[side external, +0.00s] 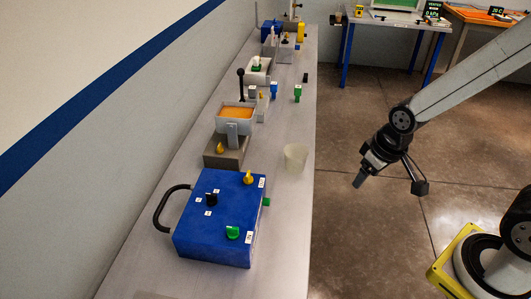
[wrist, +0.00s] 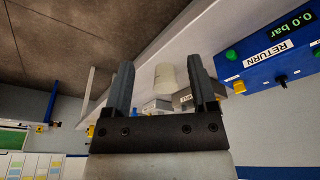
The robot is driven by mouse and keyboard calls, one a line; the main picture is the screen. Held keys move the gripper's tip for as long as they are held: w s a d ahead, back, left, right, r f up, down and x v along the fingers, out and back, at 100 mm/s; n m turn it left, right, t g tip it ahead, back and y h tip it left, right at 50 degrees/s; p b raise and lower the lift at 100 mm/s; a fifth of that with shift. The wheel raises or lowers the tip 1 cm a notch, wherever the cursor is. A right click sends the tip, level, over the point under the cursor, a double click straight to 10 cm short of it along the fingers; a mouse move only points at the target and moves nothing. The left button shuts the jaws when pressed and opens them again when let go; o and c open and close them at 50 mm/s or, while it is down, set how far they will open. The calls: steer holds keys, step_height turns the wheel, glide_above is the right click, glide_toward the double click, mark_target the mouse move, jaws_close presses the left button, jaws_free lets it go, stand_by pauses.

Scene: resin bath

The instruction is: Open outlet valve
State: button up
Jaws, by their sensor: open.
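A blue control box (side external: 205,244) stands at the near end of the bench, with a black knob (side external: 211,199), a yellow knob (side external: 248,178) and a green knob (side external: 232,232) on top. A green fitting (side external: 266,202) sticks out of its right side. Its small labels are too small to read in the side view, so I cannot tell which part is the outlet valve. In the wrist view the blue box (wrist: 262,68) is at the right, with a "RETURN" label and a "0.0 bar" display. My gripper (side external: 358,182) is open and empty, off the bench's right edge; it also shows in the wrist view (wrist: 160,68).
A translucent cup (side external: 295,157) stands near the bench edge, seen between my fingers in the wrist view (wrist: 165,79). Behind the box are a grey tray of orange resin (side external: 237,113) and small green and blue valves (side external: 297,93).

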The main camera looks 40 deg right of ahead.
steer(key=w+a+n+y, duration=0.1)
steer(key=w+a+n, duration=0.4)
steer(key=w, duration=0.6)
steer(key=n+y, duration=0.2)
steer(key=n, duration=0.2)
glide_toward(249, 173)
steer(key=f, duration=0.2)
steer(key=shift+a+t, duration=0.25)
steer(key=shift+t, duration=0.05)
steer(key=shift+x, duration=3.85)
jaws_close()
